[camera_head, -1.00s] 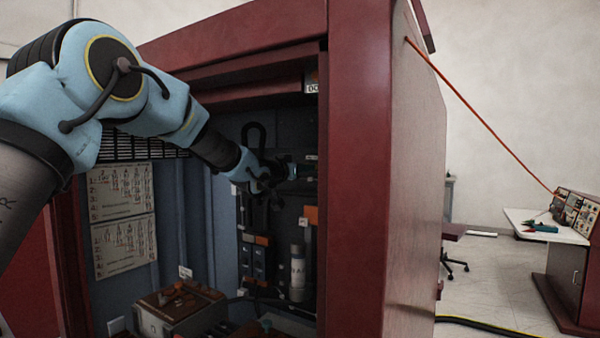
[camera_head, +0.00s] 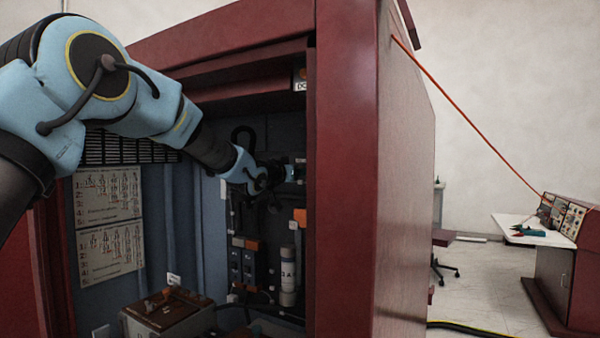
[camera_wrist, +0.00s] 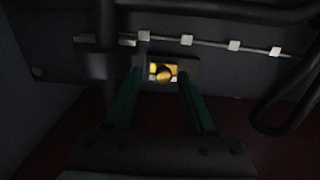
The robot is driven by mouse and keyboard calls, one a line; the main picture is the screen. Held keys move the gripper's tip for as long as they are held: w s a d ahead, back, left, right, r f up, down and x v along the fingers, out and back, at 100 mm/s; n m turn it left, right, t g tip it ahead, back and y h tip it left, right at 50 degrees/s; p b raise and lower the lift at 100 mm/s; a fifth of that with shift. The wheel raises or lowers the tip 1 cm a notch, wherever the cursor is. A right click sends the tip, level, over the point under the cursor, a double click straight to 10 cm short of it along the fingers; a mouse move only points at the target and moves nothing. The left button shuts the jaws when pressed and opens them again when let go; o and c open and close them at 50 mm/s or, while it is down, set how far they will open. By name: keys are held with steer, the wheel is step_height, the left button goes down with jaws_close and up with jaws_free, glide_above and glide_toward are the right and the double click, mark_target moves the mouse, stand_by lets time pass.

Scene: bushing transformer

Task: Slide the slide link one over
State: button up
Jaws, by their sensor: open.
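My gripper (camera_wrist: 160,102) is open in the wrist view, its two green fingers pointing toward a small brass piece. The brass piece (camera_wrist: 163,72), with a round knob, sits on a dark plate between and just beyond the fingertips; it may be the slide link, but I cannot tell for sure. The fingers look apart from it. In the head view my gripper (camera_head: 268,185) is inside the cabinet by the back panel, dark and small, and the brass piece cannot be made out there.
A thin rail with several pale blocks (camera_wrist: 188,40) runs above the brass piece. A dark cable loop (camera_wrist: 275,115) hangs at right. The red cabinet's post (camera_head: 345,180) stands right of my arm. A brown-topped box (camera_head: 168,312) stands low in the cabinet.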

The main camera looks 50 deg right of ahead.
steer(key=b+v, duration=0.4)
steer(key=v, duration=0.7)
stand_by(0.3)
steer(key=w+a+f+n+t+y, duration=0.1)
steer(key=w+a+f+n+y, duration=0.1)
steer(key=w+a+f+y, duration=0.45)
steer(key=w+a+f+n+t+y, duration=0.1)
steer(key=w+a+f+n+t, duration=0.15)
steer(key=a+f, duration=0.75)
steer(key=w+a+f+n+y, duration=0.35)
steer(key=w+a, duration=0.25)
steer(key=a, duration=0.7)
steer(key=s+a+f+n+g+y, duration=0.15)
steer(key=a+f, duration=0.25)
steer(key=a, duration=0.4)
steer(key=s+a+f+n+g+y, duration=0.1)
steer(key=s+a+f+y, duration=0.2)
steer(key=a+f, duration=0.35)
steer(key=s+a+f+n+g+y, duration=0.1)
steer(key=s+a+f+n+g, duration=0.2)
steer(key=s+a, duration=1)
steer(key=shift+a+f+g+y, duration=0.4)
steer(key=shift+f+g, duration=0.1)
steer(key=shift+f, duration=0.35)
steer(key=shift+o, duration=0.2)
